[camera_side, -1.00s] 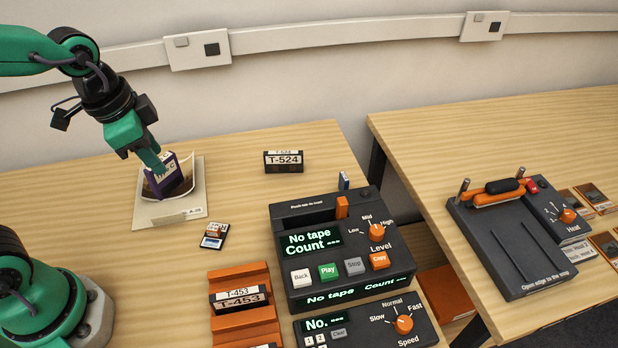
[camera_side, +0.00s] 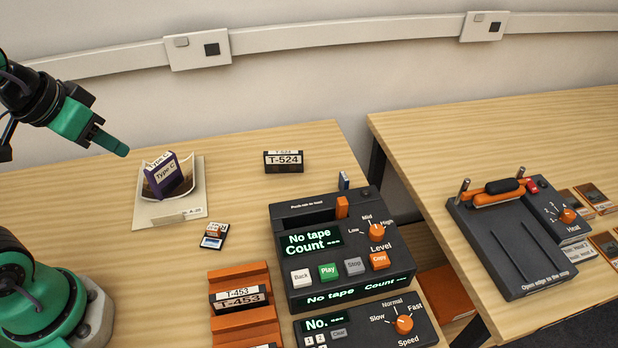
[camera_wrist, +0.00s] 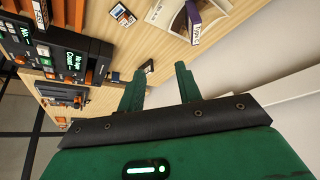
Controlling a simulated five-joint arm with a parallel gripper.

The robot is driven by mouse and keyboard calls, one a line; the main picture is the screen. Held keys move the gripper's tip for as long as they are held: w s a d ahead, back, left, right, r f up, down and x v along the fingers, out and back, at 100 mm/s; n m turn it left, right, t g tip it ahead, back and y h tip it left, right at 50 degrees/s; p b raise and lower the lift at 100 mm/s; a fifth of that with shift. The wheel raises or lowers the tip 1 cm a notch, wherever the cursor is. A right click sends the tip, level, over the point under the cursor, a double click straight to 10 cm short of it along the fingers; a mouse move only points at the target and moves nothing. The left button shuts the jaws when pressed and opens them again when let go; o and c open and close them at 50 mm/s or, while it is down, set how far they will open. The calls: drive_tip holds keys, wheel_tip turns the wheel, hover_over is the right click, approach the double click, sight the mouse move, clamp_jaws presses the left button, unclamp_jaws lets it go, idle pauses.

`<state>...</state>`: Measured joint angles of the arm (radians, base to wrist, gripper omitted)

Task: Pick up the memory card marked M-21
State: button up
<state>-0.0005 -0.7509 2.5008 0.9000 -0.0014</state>
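A small dark card (camera_side: 211,242) with a blue and white label lies on the left table, with another small orange-and-white piece (camera_side: 218,229) at its upper edge. Their markings are too small to read, so I cannot tell whether either says M-21. The small card also shows at the top of the wrist view (camera_wrist: 122,14). My gripper (camera_side: 123,151) is raised at upper left, above and left of the purple Type C box and well away from the card. In the wrist view its two fingers (camera_wrist: 160,70) stand apart with nothing held between them.
The purple Type C box (camera_side: 168,180) leans in a curved paper cradle on a beige board (camera_side: 155,215). A T-524 cassette (camera_side: 284,166) stands behind. The orange T-453 rack (camera_side: 238,280) and black tape deck (camera_side: 300,265) fill the front. Bare wood surrounds the card.

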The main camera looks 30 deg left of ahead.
drive_tip(key=shift+o, duration=0.3)
drive_tip(key=shift+w+r, duration=0.1)
idle(0.3)
drive_tip(key=w+d+r+m+g, duration=0.1)
drive_tip(key=w+d+r+m, duration=0.1)
drive_tip(key=w+m, duration=0.25)
drive_tip(key=w+d+r+m, duration=0.2)
drive_tip(key=w+m, duration=0.1)
drive_tip(key=w, duration=0.3)
drive_tip(key=m+g, duration=0.5)
drive_tip(key=m, duration=1.4)
hover_over(344, 175)
wheel_tip(344, 175, down, 20)
drive_tip(key=shift+a+r, duration=0.1)
drive_tip(key=shift+a, duration=0.05)
drive_tip(key=shift+f, duration=0.3)
drive_tip(key=shift+f, duration=0.1)
drive_tip(key=shift+f, duration=1.2)
